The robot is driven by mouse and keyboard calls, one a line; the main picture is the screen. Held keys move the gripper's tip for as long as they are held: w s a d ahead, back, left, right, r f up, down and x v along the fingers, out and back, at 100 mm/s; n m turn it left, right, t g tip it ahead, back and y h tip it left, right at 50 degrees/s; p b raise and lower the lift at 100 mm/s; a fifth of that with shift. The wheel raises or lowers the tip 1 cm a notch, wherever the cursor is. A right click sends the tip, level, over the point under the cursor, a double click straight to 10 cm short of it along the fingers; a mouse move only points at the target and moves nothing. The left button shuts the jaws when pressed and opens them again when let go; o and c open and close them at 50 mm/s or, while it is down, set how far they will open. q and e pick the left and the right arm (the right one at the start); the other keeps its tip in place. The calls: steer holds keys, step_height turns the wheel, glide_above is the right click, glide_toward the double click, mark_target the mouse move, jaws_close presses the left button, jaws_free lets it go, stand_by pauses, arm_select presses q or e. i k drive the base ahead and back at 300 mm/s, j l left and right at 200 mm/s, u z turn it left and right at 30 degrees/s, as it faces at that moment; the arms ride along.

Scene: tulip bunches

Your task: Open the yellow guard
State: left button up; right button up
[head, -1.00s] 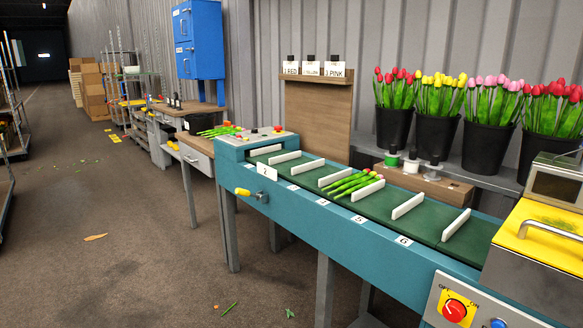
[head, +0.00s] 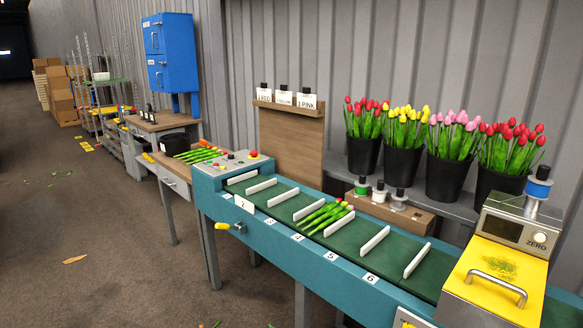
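The yellow guard (head: 497,275) sits at the right end of the teal conveyor. It is a yellow plate with green plant bits on top and a metal bar handle (head: 497,287) across its front part. It lies flat and looks closed over the machine. A grey unit with a display marked ZERO (head: 516,233) stands behind it. Neither of my grippers shows in the head view.
The green conveyor belt (head: 347,237) has white dividers, with a bunch of tulips (head: 325,217) in one compartment. Black buckets of tulips (head: 447,172) stand behind on a shelf. A yellow-handled crank (head: 223,226) sticks out at the conveyor's front left. The floor at left is mostly clear.

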mark_target(503, 267)
steer(key=z, duration=1.45)
